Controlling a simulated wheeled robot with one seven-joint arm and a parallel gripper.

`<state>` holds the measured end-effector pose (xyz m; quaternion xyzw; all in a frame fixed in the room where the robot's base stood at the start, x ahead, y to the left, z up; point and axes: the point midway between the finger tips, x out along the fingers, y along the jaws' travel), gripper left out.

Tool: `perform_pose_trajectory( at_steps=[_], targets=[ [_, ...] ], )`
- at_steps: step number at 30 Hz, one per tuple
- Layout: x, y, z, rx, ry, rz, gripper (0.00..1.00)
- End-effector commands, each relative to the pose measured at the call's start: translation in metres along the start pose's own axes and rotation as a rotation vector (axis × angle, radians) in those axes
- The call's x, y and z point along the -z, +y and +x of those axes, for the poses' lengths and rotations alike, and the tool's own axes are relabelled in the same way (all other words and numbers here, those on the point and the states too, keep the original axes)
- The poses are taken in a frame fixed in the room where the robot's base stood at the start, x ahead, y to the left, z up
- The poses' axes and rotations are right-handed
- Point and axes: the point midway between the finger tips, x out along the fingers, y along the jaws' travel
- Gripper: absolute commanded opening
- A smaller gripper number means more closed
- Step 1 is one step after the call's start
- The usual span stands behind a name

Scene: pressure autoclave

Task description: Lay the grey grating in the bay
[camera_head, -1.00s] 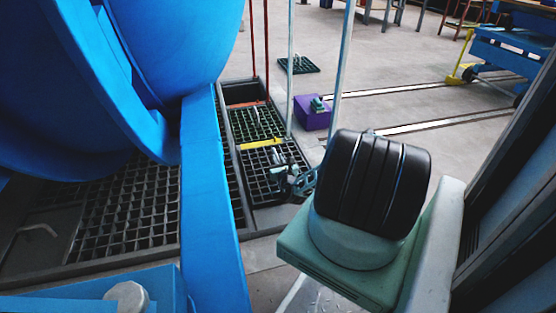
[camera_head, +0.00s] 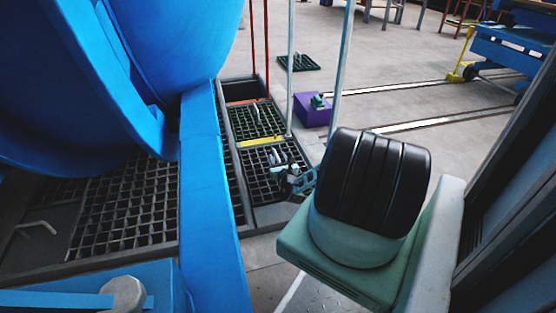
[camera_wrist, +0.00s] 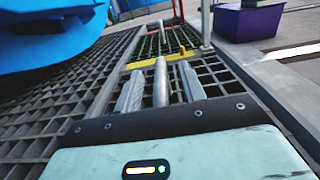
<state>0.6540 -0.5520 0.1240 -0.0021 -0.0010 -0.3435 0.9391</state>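The grey grating (camera_head: 262,180) lies flat in the near section of the floor frame, on the near side of a yellow strip (camera_head: 261,143). It also shows in the wrist view (camera_wrist: 210,78) under my gripper. Its upright grey handle (camera_wrist: 160,85) stands between my two ridged fingers. My gripper (camera_wrist: 160,70) is open, with a visible gap on each side of the handle. In the head view my gripper (camera_head: 282,172) is low over this grating, partly hidden by my wrist. A second, greenish grating with a handle (camera_head: 258,120) lies beyond the yellow strip.
A red-edged section (camera_head: 243,92) is at the frame's far end. Thin posts (camera_head: 291,70) rise beside the frame. A purple box (camera_head: 312,112) stands to the right, and another grating (camera_head: 300,62) lies on the floor beyond. A big blue vessel (camera_head: 60,80) fills the left.

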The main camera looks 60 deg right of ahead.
Motion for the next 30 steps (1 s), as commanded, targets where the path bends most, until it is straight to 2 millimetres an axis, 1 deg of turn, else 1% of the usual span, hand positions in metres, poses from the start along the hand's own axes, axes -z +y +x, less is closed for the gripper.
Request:
perform_pose_trajectory(
  at_steps=[6, 10, 14, 18, 21, 25, 30],
  targets=[
    [0.004, 0.001, -0.003, -0.002, 0.011, 0.001, 0.4],
    [-0.004, 0.001, -0.002, -0.002, 0.009, 0.002, 0.4],
    [-0.025, 0.0, -0.001, -0.001, 0.007, 0.001, 0.4],
    [-0.053, 0.0, -0.001, -0.001, 0.005, 0.001, 0.4],
    [-0.071, 0.0, -0.001, -0.001, 0.005, 0.002, 0.4],
    [-0.088, 0.0, -0.001, 0.0, 0.004, 0.001, 0.4],
    [-0.098, 0.0, 0.0, 0.0, 0.003, 0.001, 0.4]
  ],
)
